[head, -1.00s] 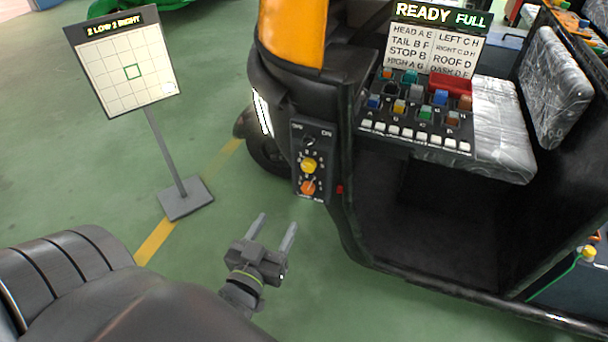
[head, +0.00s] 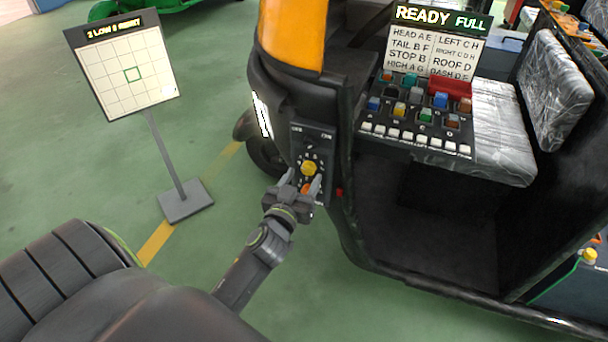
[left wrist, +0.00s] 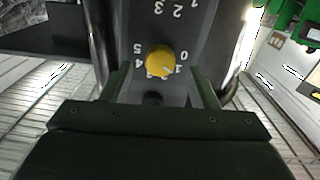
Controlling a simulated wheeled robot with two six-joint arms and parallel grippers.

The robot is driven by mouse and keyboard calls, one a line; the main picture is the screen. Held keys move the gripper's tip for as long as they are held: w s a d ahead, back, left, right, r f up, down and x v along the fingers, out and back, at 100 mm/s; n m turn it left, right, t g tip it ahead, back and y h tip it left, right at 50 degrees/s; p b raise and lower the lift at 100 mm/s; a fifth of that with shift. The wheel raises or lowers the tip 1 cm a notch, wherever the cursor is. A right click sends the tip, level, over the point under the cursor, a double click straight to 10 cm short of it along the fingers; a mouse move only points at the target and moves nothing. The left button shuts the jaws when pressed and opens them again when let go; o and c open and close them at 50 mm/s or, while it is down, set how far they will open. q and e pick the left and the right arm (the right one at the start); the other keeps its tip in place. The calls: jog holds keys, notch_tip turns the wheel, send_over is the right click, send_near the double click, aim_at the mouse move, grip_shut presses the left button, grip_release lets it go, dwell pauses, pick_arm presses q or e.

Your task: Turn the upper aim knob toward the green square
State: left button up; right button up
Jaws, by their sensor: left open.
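The yellow upper aim knob (head: 309,168) is on a dark panel on the rickshaw's front, above the orange lower knob (head: 306,188), which is partly hidden by my gripper. My left gripper (head: 304,178) is open at the panel, its fingers pointing at the knobs. In the left wrist view the yellow knob (left wrist: 159,61) shows between the open fingers, with printed numbers around it; I cannot tell if they touch it. A pale bright spot sits at the board's lower right. My right gripper is out of view.
The board stands on a post with a grey base (head: 186,201) left of the rickshaw. A switch console (head: 420,115) and a sign reading READY FULL (head: 440,18) are at the right. Green floor between the board and the rickshaw is free.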

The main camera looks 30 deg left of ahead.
pick_arm(q)
jog(key=shift+x, duration=0.85)
jog(key=c, duration=1)
